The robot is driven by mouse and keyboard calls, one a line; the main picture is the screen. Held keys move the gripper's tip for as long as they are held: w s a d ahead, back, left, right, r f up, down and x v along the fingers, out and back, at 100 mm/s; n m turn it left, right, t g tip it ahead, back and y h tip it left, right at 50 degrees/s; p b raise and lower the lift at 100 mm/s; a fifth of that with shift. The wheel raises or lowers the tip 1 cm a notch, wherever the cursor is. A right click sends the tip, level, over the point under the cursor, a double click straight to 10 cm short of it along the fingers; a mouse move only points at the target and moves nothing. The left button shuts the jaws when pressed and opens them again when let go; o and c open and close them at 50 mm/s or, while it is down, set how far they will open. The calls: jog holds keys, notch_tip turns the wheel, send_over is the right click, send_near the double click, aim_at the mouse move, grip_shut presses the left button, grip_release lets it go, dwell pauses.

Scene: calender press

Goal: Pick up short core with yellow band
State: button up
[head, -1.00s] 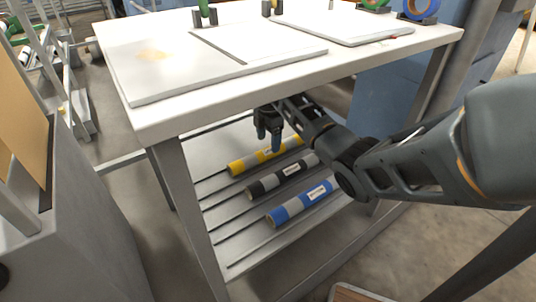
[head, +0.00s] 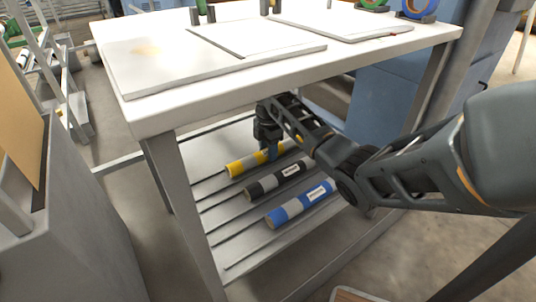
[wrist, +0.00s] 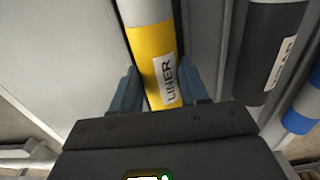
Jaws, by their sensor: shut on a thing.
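The short core with the yellow band (head: 240,166) lies on the slatted lower shelf (head: 232,240) under the white table, farthest back of three cores. In the wrist view its yellow band (wrist: 150,48) with a "LINER" label runs between the fingers. My gripper (head: 270,152) reaches down from above and is shut on this core, near its middle. In the wrist view the blue fingers of my gripper (wrist: 165,84) press on both sides of it. The core appears to rest on the shelf; I cannot tell whether it is lifted.
A core with a black band (head: 262,187) lies close beside it, and a core with a blue band (head: 290,208) lies nearer the front. The white tabletop (head: 150,112) overhangs my arm closely. A table leg (head: 190,215) stands at the left front.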

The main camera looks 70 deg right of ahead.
jog(key=shift+c, duration=1.4)
jog(key=shift+r, duration=0.55)
jog(key=r, duration=0.1)
jog(key=r+p, duration=0.2)
jog(key=shift+s+r, duration=0.25)
jog(key=shift+r, duration=0.1)
jog(key=s+d+r+p, duration=0.2)
jog(key=s+r, duration=0.4)
jog(key=s, duration=0.5)
jog(key=shift+p, duration=0.4)
jog(key=shift+a+r, duration=0.1)
